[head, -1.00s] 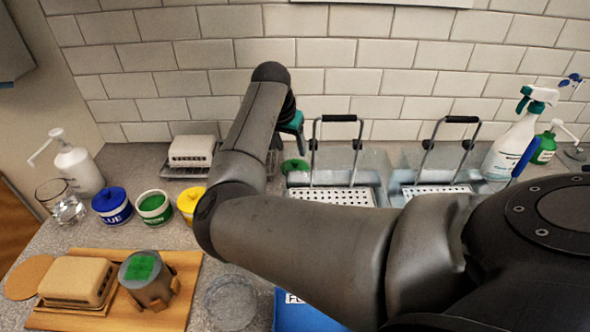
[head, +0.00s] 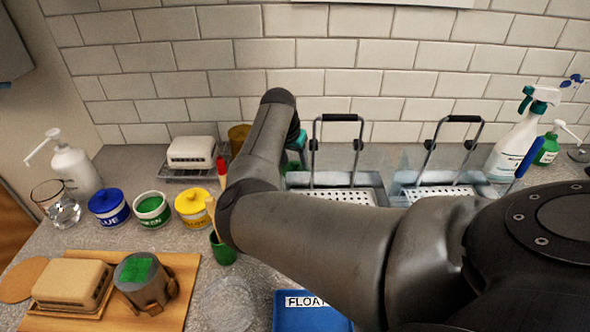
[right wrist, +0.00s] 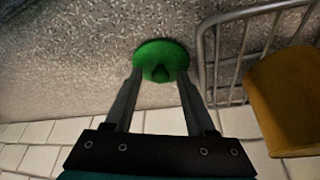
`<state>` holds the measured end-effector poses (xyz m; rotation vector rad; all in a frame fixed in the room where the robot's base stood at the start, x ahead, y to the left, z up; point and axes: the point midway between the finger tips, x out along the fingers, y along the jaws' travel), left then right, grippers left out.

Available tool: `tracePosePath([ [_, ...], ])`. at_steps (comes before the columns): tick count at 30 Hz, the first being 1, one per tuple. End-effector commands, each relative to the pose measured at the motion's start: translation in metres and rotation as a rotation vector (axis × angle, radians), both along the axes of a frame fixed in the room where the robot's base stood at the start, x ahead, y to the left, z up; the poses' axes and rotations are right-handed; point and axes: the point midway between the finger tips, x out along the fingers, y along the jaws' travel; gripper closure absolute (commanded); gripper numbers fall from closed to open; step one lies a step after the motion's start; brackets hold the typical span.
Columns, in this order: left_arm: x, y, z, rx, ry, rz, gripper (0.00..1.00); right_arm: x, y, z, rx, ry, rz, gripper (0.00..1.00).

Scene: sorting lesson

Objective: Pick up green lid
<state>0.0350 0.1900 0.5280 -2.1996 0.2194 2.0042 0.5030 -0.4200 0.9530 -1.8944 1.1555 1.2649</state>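The green lid (right wrist: 160,58) is round with a small knob and lies on the speckled counter in the right wrist view. In the head view only the teal part of the right gripper (head: 298,141) shows past the forearm. The green pot (head: 152,208) stands lidless at the left. My left gripper is not in view.
Blue (head: 109,207) and yellow (head: 194,207) lidded pots flank the green pot. A wire rack (right wrist: 222,62) and an amber container (right wrist: 285,100) are close right of the lid. Clear bins with handled perforated baskets (head: 335,196) stand right. A green cup (head: 223,250) holds tools.

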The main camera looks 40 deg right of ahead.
Motion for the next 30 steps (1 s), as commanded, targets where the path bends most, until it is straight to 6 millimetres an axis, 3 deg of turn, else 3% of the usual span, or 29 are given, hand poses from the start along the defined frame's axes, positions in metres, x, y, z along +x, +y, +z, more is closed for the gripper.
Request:
tracePosePath([
  [2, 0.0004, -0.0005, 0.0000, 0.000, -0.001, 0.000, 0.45, 0.0001, 0.0003, 0.0001, 0.000, 0.000, 0.000, 0.55],
  [14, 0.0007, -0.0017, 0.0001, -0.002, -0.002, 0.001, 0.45, 0.0000, 0.0005, 0.0000, 0.000, 0.000, 0.001, 1.00],
  [30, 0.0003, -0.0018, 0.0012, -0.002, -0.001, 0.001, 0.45, 0.0003, 0.0003, 0.0055, 0.000, -0.001, 0.000, 1.00],
])
